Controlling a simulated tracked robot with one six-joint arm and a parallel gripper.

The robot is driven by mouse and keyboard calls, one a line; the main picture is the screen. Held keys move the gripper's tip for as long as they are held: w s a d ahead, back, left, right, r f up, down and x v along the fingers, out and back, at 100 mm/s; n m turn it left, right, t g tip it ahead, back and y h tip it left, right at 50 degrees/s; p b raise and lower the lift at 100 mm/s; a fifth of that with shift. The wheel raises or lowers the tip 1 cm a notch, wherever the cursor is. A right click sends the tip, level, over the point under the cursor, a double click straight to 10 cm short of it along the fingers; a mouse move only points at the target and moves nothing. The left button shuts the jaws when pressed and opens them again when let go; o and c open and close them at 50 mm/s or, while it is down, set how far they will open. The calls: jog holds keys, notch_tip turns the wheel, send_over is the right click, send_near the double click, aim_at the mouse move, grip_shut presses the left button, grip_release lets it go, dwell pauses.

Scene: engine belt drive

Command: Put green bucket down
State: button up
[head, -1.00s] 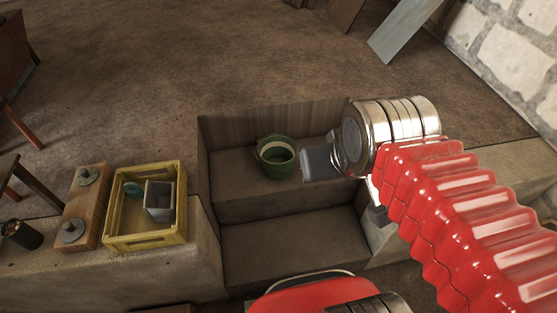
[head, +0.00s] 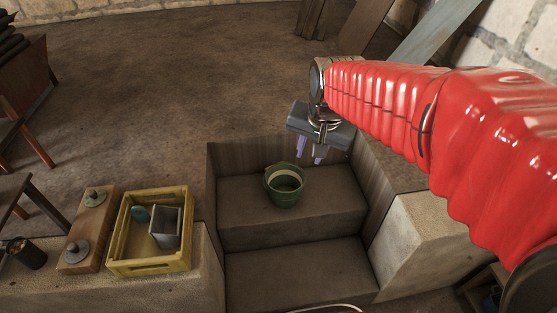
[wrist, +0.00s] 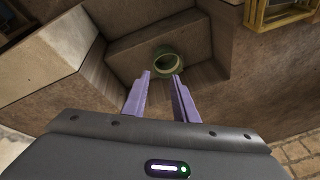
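The green bucket (head: 284,186) stands upright on the upper stone step of the recess, with its open top showing. It also shows in the wrist view (wrist: 166,64), beyond the fingertips. My gripper (head: 309,158) is above and behind the bucket, clear of it. Its two purple fingers (wrist: 161,74) are spread apart with nothing between them.
A yellow crate (head: 186,232) with a grey box (head: 165,228) stands on the stone ledge to the left. A wooden block (head: 88,225) with two metal discs is beside it. Stone walls enclose the recess. The lower step (head: 295,278) is bare.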

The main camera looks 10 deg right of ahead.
jog(key=w+f+m, duration=0.3)
jog(key=w+f, duration=0.3)
jog(key=w, duration=0.3)
jog(key=m+g, duration=0.3)
jog(key=m, duration=0.4)
send_over(292, 191)
jog(key=s, duration=0.2)
notch_tip(292, 191, down, 25)
jog(key=shift+w+f, duration=0.15)
jog(key=shift+w, duration=0.05)
jog(key=shift+w+a+f, duration=0.1)
jog(key=shift+w+f, duration=0.1)
jog(key=shift+f, duration=1.25)
jog(key=shift+w+d+f, duration=0.1)
jog(key=shift+w+f, duration=0.1)
jog(key=shift+f, duration=1.2)
jog(key=shift+w+a+f, duration=0.1)
jog(key=shift+w+f, duration=0.1)
jog(key=shift+f, duration=1.25)
jog(key=shift+w+f, duration=0.2)
jog(key=shift+f, duration=1.1)
jog(key=shift+w+f, duration=0.2)
jog(key=shift+f, duration=1.05)
